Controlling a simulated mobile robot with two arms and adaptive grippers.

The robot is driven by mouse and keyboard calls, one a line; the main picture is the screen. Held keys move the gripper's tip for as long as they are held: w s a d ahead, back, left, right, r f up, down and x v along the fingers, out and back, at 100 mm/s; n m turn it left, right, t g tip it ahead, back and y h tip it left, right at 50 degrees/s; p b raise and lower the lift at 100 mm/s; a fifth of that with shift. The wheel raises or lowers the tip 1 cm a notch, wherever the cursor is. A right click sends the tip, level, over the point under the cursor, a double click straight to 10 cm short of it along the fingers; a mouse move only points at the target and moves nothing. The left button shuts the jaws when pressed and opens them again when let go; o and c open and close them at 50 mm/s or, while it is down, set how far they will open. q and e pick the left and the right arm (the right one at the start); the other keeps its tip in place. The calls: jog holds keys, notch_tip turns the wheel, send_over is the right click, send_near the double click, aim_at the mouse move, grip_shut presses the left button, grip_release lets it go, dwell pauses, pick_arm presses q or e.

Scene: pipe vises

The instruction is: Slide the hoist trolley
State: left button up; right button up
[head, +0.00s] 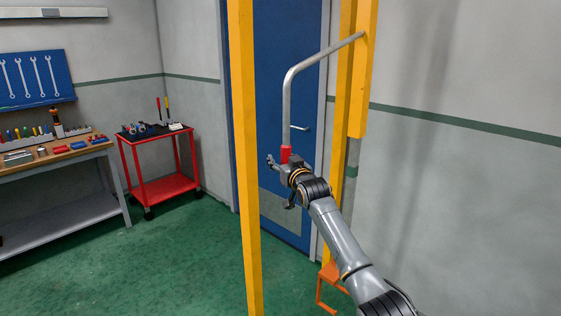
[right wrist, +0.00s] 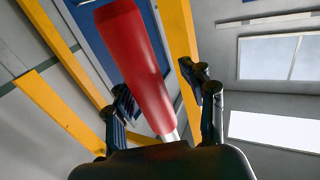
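A bent grey rod (head: 290,95) comes off a hanging yellow bar (head: 363,75) and turns down to a red handle (head: 286,154). I take this to be the pull handle of the hoist trolley; the trolley body is not clearly in view. My right gripper (head: 281,181) is at the red handle's lower end. In the right wrist view, the red handle (right wrist: 133,55) stands between the spread fingers of the right gripper (right wrist: 160,88), with a gap visible on both sides. My left gripper is out of view.
A yellow post (head: 245,170) stands left of the handle, and another behind it. A blue door (head: 275,60) is behind. A red cart (head: 165,188) and a workbench (head: 50,160) stand at left. An orange stool-like frame (head: 330,275) is below my arm. Green floor is open in front.

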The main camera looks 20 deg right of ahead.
jog(key=shift+d, duration=0.1)
jog(key=s+a, duration=0.1)
jog(key=s, duration=1.1)
